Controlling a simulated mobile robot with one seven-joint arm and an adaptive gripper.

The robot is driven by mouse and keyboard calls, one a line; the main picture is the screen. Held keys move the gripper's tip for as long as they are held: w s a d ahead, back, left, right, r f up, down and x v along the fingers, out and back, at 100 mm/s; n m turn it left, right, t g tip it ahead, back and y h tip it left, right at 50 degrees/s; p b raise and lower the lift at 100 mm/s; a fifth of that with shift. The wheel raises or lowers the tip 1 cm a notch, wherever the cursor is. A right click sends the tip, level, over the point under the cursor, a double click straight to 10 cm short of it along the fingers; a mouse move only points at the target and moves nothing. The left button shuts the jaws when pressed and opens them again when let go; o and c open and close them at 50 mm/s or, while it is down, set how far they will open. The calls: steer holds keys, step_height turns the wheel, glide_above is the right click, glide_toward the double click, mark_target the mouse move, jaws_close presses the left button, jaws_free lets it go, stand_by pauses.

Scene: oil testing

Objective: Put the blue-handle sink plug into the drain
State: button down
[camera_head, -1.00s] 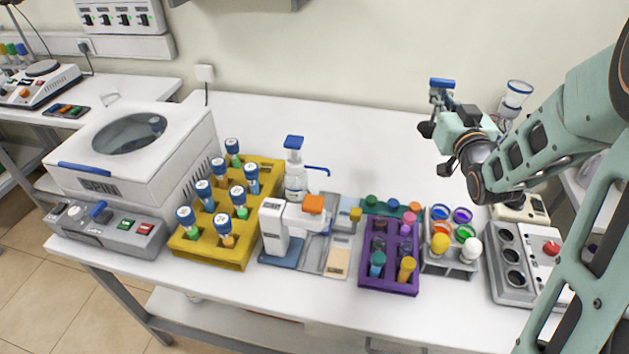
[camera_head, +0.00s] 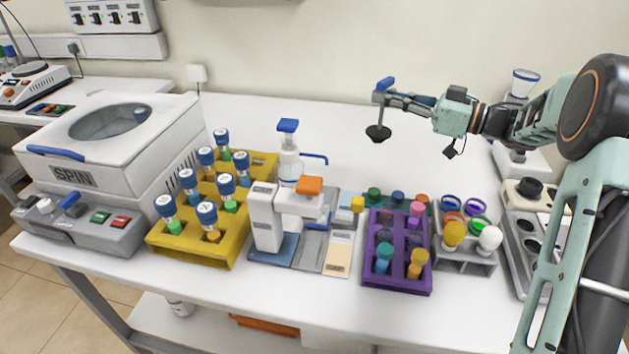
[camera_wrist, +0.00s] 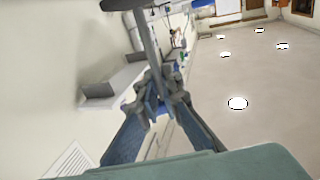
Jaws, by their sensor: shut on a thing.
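The sink plug (camera_head: 378,133) has a blue handle at the top, a thin grey stem and a black stopper at the bottom. My gripper (camera_head: 382,98) is shut on its stem just under the handle, with the plug hanging upright in the air above the back of the bench. In the wrist view, the plug's stem (camera_wrist: 148,40) runs up from between the fingertips of my gripper (camera_wrist: 152,92), and part of the dark stopper shows at the top edge. I see no sink or drain in these views.
On the white bench (camera_head: 340,125) stand a SPIN centrifuge (camera_head: 75,177), a yellow rack (camera_head: 190,248) of vials, a white dispenser bottle (camera_head: 290,165), a purple rack (camera_head: 397,283) and a grey tray of colored pieces (camera_head: 465,262). The back middle of the bench is clear.

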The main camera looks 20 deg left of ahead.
mark_target(382, 132)
steer(key=f, duration=0.1)
steer(key=f+n+g, duration=0.1)
steer(key=shift+s+d+f+b, duration=0.2)
steer(key=shift+s+f+b, duration=0.15)
steer(key=shift+s, duration=0.05)
steer(key=shift+a+f, duration=0.1)
steer(key=shift+f, duration=0.15)
steer(key=w+a+f+b, duration=0.1)
steer(key=w+a+f, duration=0.6)
steer(key=a+f, duration=0.4)
steer(key=shift+w+a+f, duration=0.15)
steer(key=shift+a+f, duration=0.15)
steer(key=shift+f, duration=0.6)
steer(key=shift+f+b, duration=0.15)
steer(key=shift+b, duration=0.15)
steer(key=c, duration=2.1)
jaws_free()
